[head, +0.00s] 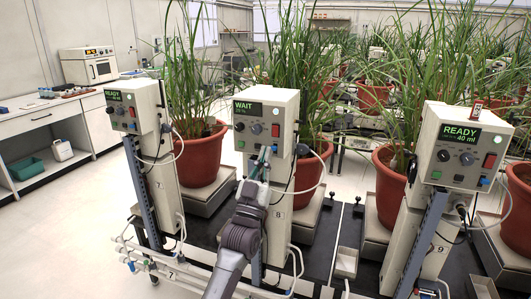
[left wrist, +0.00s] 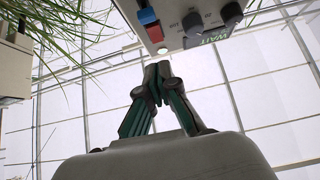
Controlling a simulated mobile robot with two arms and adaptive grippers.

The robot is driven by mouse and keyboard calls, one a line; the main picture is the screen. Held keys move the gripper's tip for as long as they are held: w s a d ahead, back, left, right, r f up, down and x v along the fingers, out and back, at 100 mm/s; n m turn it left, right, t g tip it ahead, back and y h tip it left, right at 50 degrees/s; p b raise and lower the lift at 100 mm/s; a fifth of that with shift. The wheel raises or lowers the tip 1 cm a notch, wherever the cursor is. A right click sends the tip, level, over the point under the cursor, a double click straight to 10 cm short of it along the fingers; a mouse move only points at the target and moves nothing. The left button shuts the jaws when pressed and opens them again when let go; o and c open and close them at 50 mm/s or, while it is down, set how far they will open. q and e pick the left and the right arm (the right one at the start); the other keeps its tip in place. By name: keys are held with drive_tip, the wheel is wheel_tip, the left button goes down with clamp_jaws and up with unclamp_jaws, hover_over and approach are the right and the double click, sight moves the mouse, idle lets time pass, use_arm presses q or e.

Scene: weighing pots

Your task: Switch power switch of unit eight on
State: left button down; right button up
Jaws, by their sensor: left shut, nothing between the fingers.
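Unit eight (head: 287,105) is the middle white control box, on a post marked 8, with a green display reading WAIT. Its red power switch (head: 276,130) is on the right side of the front panel. In the left wrist view the red switch (left wrist: 147,15) shows upside down at the top, with a blue part beside it. My right gripper is in neither view.
Unit seven (head: 133,105) stands at left and unit nine (head: 462,145) at right, both reading READY. Red pots with tall grassy plants, such as one pot (head: 201,155), stand behind. A hose (head: 318,170) loops beside unit eight. Open floor lies at left.

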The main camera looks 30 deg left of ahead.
use_arm(q)
drive_tip(key=s+f+b, duration=0.2)
drive_tip(key=s+f, duration=0.2)
drive_tip(key=f, duration=0.3)
drive_tip(key=shift+d+f, duration=0.2)
drive_tip(key=shift+d, duration=0.25)
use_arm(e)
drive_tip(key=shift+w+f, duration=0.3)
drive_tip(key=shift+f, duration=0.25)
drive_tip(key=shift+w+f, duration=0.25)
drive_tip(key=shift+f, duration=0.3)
